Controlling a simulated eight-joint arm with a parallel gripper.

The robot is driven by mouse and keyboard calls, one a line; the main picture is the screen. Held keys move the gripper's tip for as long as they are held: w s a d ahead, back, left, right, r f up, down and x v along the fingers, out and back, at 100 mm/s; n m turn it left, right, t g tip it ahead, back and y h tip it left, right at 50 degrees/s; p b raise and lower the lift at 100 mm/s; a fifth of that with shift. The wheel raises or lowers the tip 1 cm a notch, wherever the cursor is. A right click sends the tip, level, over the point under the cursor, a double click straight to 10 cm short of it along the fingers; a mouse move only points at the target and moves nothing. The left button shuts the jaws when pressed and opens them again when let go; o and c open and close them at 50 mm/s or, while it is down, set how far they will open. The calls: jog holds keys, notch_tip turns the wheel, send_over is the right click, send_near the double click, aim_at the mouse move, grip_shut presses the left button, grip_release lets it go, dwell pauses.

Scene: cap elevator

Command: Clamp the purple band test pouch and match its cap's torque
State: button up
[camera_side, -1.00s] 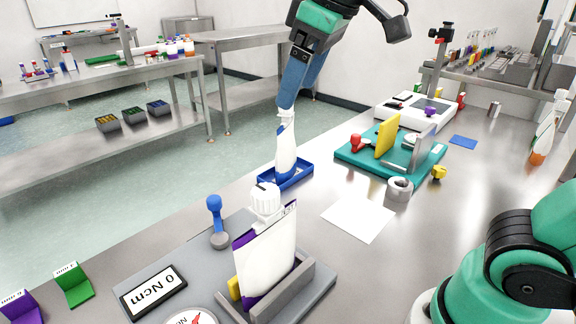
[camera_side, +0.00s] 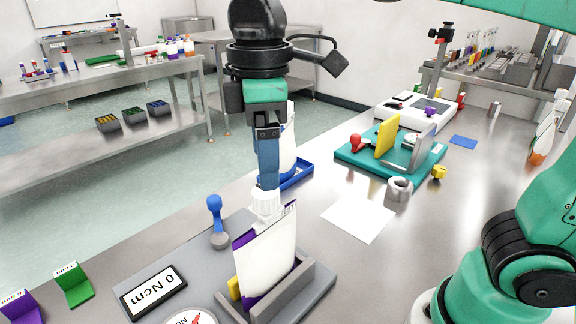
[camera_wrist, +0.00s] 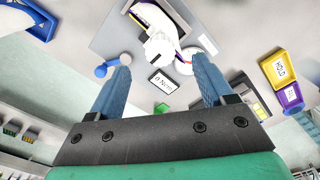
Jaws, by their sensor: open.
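The white pouch with purple band (camera_side: 266,252) stands upright, slightly tilted, in the grey clamp fixture (camera_side: 306,280), between a yellow pad (camera_side: 234,287) and a grey wall. Its white ribbed cap (camera_side: 264,203) is on top. My gripper (camera_side: 266,184) points down just above or at the cap; the side view does not show whether it touches. In the wrist view the fingers are open, with the cap (camera_wrist: 159,48) between and beyond their tips. The blue-knobbed lever (camera_side: 215,212) stands upright at the fixture's left. The display (camera_side: 153,291) reads 0 Ncm. A dial (camera_side: 190,317) is partly cut off.
A blue tray (camera_side: 300,177) with a white pouch (camera_side: 288,150) stands behind my gripper. A teal fixture (camera_side: 350,157), grey ring (camera_side: 399,189) and white sheet (camera_side: 358,218) lie to the right. Green (camera_side: 74,284) and purple (camera_side: 22,307) label stands are at the left edge.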

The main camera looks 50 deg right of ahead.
aim_at(266, 199)
jog(key=shift+f, duration=2.35)
